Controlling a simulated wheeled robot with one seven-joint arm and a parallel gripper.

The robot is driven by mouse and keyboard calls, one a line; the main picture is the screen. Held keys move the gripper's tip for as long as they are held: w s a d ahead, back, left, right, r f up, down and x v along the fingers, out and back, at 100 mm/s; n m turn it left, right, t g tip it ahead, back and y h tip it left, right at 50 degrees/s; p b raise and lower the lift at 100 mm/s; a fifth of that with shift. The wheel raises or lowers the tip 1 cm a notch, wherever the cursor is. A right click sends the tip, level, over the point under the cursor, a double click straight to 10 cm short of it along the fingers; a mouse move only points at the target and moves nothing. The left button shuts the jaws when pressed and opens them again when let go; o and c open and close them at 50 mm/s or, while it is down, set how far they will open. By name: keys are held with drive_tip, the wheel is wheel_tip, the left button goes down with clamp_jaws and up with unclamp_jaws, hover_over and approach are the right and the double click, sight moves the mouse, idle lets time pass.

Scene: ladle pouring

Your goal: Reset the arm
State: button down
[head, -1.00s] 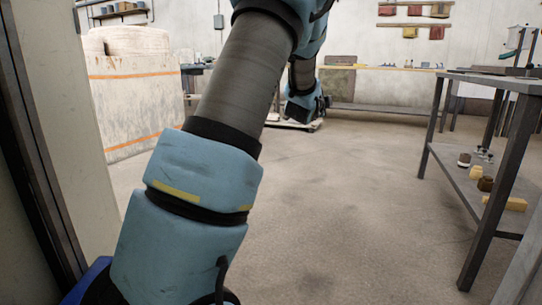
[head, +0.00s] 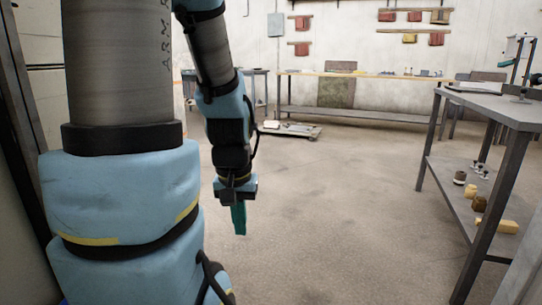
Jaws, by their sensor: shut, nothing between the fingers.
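My arm rises along the left side of the head view, its links grey and light blue. The forearm hangs down beside the upright link. My gripper (head: 239,220) hangs at its end, pointing down, with teal fingers close together and nothing held. It is over open concrete floor, left of the metal table, and touches nothing.
A grey metal table (head: 487,104) with a lower shelf (head: 452,193) stands at the right. Several small items, including a yellow block (head: 497,226), sit on the shelf. A long workbench (head: 365,76) runs along the back wall. A low trolley (head: 291,130) stands on the floor. The middle floor is clear.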

wheel_tip(320, 180, up, 32)
drive_tip(key=p, duration=3)
drive_tip(key=shift+r, duration=0.25)
drive_tip(key=shift+w, duration=0.1)
